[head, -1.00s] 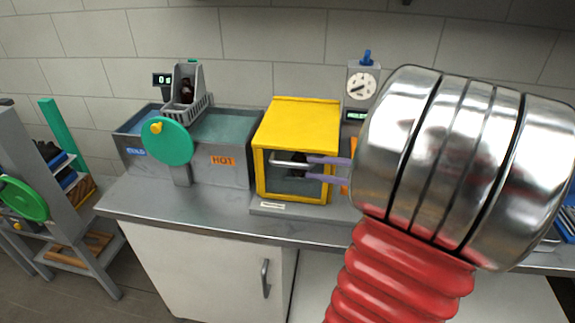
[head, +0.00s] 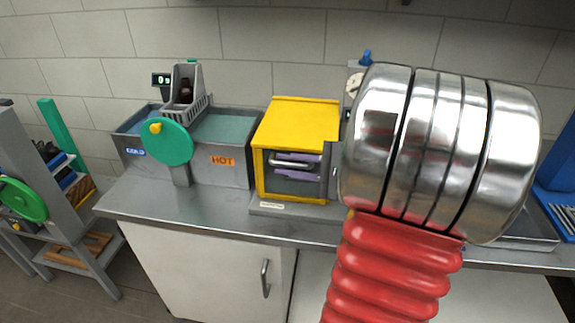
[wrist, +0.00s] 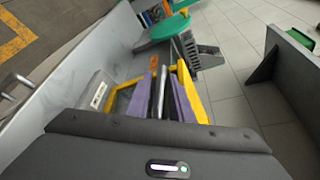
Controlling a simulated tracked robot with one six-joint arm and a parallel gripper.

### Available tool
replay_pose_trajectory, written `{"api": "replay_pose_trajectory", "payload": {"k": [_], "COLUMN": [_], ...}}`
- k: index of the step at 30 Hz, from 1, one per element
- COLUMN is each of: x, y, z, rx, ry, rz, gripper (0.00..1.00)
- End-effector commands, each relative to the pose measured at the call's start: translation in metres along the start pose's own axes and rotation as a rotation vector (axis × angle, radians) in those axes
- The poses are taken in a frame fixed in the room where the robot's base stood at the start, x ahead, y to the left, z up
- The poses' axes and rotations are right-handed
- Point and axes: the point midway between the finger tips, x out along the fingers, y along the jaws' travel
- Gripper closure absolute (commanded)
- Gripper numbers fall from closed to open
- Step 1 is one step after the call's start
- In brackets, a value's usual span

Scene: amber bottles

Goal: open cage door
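The cage is a yellow-framed box (head: 297,113) with a dark glazed front door (head: 285,186), standing on the grey counter in the head view. The door looks shut. A metal bar handle (head: 290,163) crosses its front. My gripper (head: 299,165) has purple fingers, one above and one below the handle. In the wrist view, the handle (wrist: 161,92) runs between the two fingers of my gripper (wrist: 162,98), with narrow gaps showing. The gripper looks open around the bar. My arm hides the area right of the cage.
A grey bath with a HOT label (head: 222,160) and a green wheel (head: 163,143) stands left of the cage. A dial device (head: 354,84) is partly hidden behind my arm. A blue item (head: 556,175) is at far right. The counter's front strip (head: 200,215) is clear.

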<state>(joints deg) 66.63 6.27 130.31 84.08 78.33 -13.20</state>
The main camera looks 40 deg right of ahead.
Motion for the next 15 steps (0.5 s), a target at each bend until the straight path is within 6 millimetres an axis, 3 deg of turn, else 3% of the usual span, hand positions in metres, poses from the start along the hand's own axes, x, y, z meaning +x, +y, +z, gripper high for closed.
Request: {"api": "replay_pose_trajectory", "payload": {"k": [2, 11, 15], "x": [0.0000, 0.0001, 0.0002], "y": [0.0001, 0.0007, 0.0013], "z": [0.0000, 0.0002, 0.0002], "rx": [0.000, 0.001, 0.001], "ry": [0.000, -0.001, -0.001], "rz": [0.000, 0.002, 0.003], "gripper": [0.80, 1.00, 1.00]}}
